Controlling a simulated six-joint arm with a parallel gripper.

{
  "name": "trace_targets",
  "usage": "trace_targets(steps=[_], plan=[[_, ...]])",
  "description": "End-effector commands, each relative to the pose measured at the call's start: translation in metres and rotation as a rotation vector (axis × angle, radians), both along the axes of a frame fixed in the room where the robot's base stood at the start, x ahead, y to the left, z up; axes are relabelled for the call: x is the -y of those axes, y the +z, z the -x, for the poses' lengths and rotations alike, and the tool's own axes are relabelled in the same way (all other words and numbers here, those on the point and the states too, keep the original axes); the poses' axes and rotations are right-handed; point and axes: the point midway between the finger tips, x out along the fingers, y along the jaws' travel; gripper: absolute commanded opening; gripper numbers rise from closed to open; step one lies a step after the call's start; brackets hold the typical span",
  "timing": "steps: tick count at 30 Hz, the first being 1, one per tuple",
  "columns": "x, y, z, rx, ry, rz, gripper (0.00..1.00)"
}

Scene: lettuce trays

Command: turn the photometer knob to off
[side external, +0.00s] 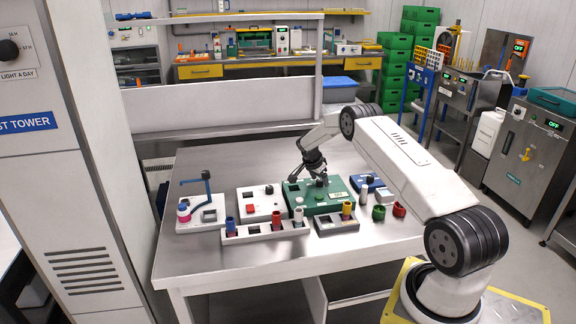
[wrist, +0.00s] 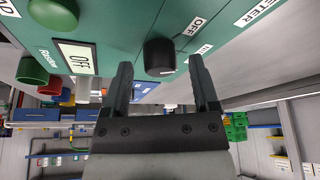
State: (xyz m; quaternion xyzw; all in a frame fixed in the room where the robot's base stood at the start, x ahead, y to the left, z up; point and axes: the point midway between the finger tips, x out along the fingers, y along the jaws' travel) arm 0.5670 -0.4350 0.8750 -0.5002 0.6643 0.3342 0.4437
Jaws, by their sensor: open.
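The photometer is a green box (side external: 335,207) near the middle of the steel table in the side view. Its green panel (wrist: 118,22) fills the top of the wrist view. The black knob (wrist: 158,52) stands out from this panel, with an OFF label (wrist: 194,27) beside it and another label partly hidden behind a finger. A small pale display (wrist: 76,57) seems to read OFF. My gripper (wrist: 161,64) is open, its fingertips on either side of the knob with gaps showing. In the side view my gripper (side external: 314,170) is over the box; the knob is unclear there.
A white box with a red button (side external: 262,203) stands left of the photometer. Tube racks (side external: 265,232) stand in front of it. Green and red cups (side external: 379,212) are close on its right. The table's front left (side external: 200,260) is clear.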

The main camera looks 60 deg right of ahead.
Motion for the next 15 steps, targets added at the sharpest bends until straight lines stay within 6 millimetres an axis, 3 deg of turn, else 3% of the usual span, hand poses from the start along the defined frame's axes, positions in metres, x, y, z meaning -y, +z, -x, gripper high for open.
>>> trace_targets(steps=[9, 15], plan=[[0.0005, -0.0012, 0.0000, 0.000, 0.000, 0.000, 0.74], [0.0004, -0.0010, 0.0000, 0.000, 0.000, 0.000, 0.10]])
